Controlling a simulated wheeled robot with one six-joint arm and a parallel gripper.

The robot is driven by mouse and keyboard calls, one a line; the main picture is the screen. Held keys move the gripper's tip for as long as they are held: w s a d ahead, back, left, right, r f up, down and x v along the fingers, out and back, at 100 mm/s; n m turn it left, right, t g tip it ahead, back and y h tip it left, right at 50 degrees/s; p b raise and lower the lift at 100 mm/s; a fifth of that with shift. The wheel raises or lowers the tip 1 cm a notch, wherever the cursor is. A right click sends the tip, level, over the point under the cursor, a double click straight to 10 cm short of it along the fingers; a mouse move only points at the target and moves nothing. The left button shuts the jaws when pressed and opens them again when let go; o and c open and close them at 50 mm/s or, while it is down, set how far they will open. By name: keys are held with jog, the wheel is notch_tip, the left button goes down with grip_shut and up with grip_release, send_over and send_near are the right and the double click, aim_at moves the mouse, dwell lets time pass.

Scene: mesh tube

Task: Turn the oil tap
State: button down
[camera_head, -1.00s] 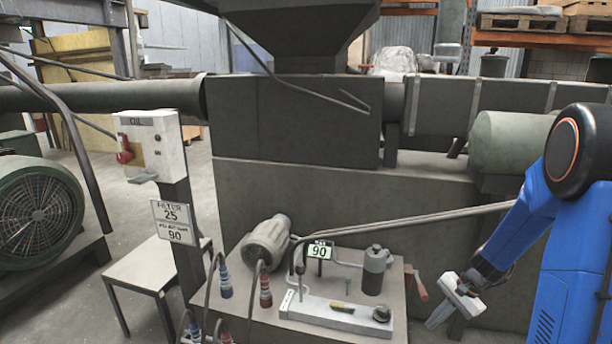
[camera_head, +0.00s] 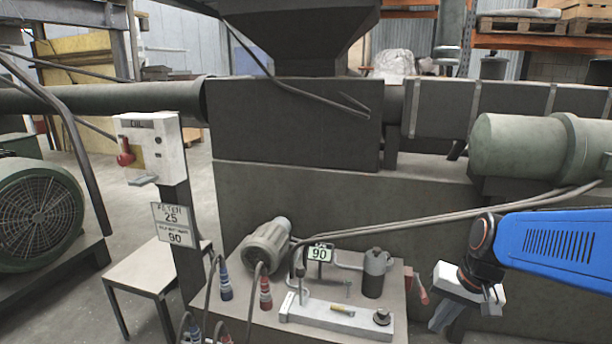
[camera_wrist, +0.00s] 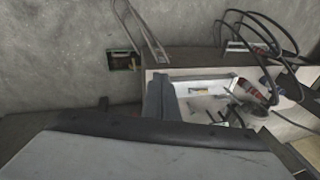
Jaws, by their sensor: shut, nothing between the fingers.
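A small red handle (camera_head: 421,288) sticks out at the right side of the bench; it may be the oil tap, but I cannot tell for sure. A white box marked OIL (camera_head: 152,146) stands on a post at the left, with a red knob (camera_head: 125,153) on its front. My gripper (camera_head: 437,322) hangs just right of the bench, below and right of the red handle and apart from it. It is shut and empty. In the wrist view its dark fingers (camera_wrist: 162,97) point toward the bench. The red handle is not clear in that view.
The bench (camera_head: 330,330) carries a motor (camera_head: 265,242), a dark cylinder (camera_head: 375,272), a white block (camera_head: 338,315) and cables. A large grey machine (camera_head: 300,200) rises behind it. A green cylinder (camera_head: 520,148) lies above my arm. A low table (camera_head: 150,270) stands left.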

jog(key=s+r+n+t+h, duration=0.1)
jog(key=s+r+n, duration=0.3)
jog(key=s, duration=0.7)
jog(key=shift+s+a+r+t+h, duration=0.2)
jog(key=shift+a+r+t+h, duration=0.2)
jog(key=shift+t, duration=0.2)
jog(key=c, duration=2.4)
grip_release()
jog(key=shift+s+d, duration=0.1)
jog(key=shift+s, duration=0.15)
jog(key=shift+c, duration=0.2)
jog(key=o, duration=0.5)
jog(key=shift+s, duration=0.1)
jog(key=shift+c, duration=0.2)
